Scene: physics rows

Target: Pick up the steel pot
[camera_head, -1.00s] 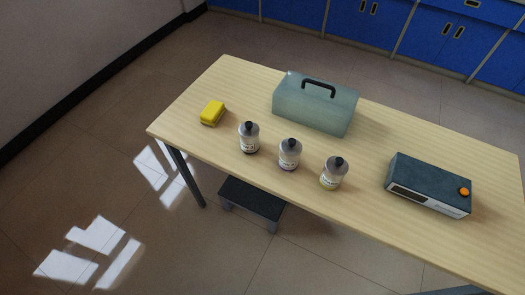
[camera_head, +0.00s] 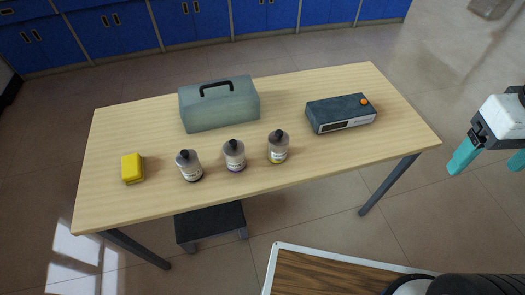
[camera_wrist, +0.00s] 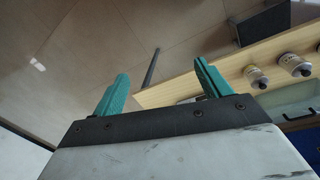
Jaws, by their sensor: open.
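No steel pot shows in any view. Three small grey metal-looking containers with black knobs and labels stand in a row on the wooden table (camera_head: 330,95): a left one (camera_head: 189,166), a middle one (camera_head: 234,155) and a right one (camera_head: 278,147). I cannot tell whether the task means any of them. My gripper (camera_head: 489,160) is at the right edge of the head view, off the table's right end. In the wrist view my gripper (camera_wrist: 160,90) has its two teal fingers spread apart with nothing between them.
A teal toolbox (camera_head: 220,107) with a black handle stands behind the containers. A yellow block (camera_head: 132,168) lies at the left. A dark box with an orange knob (camera_head: 341,113) lies at the right. A dark stool (camera_head: 211,225) is under the table's front edge. Blue cabinets (camera_head: 190,20) line the back.

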